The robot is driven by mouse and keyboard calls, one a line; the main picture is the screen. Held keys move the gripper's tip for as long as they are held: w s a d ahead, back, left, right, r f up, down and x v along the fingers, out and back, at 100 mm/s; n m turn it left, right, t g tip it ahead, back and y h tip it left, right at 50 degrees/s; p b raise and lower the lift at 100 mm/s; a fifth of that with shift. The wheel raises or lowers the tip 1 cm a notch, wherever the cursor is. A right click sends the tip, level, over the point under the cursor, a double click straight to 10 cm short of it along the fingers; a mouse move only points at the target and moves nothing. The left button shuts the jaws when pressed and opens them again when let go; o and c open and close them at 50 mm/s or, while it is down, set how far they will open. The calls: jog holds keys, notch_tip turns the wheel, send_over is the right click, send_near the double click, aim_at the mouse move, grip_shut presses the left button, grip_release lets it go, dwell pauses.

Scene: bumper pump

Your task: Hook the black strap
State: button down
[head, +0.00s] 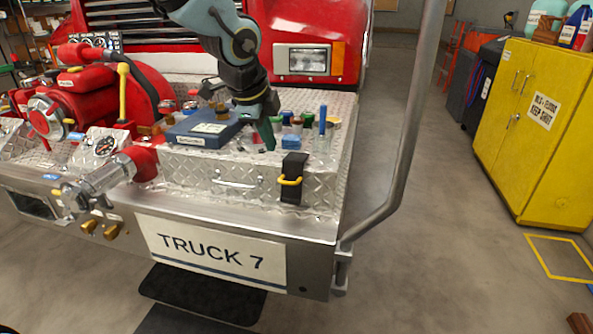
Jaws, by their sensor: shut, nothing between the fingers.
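The black strap (292,166) lies at the right part of the silver diamond-plate box on the bumper, running from the top edge down the front face. A yellow hook or loop (290,181) sits across its lower part; I cannot tell whether the strap is fastened to it. My gripper (268,140) points down over the top of the box, to the left of and a little behind the strap, apart from it. Its fingers are shut with nothing between them.
A blue case (204,128) lies left of my gripper. Several small bottles with coloured caps (297,122) stand close to its right. A grey bent rail (398,180) rises at the bumper's right end. A red pump (95,95) fills the left. A yellow cabinet (530,150) stands far right.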

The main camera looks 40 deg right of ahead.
aim_at(286, 182)
jog(key=b+x, duration=0.2)
jog(key=x, duration=1.2)
jog(key=shift+s, duration=0.1)
notch_tip(286, 182, down, 4)
jog(key=b, duration=0.3)
jog(key=shift+b, duration=0.35)
jog(key=shift+a, duration=0.1)
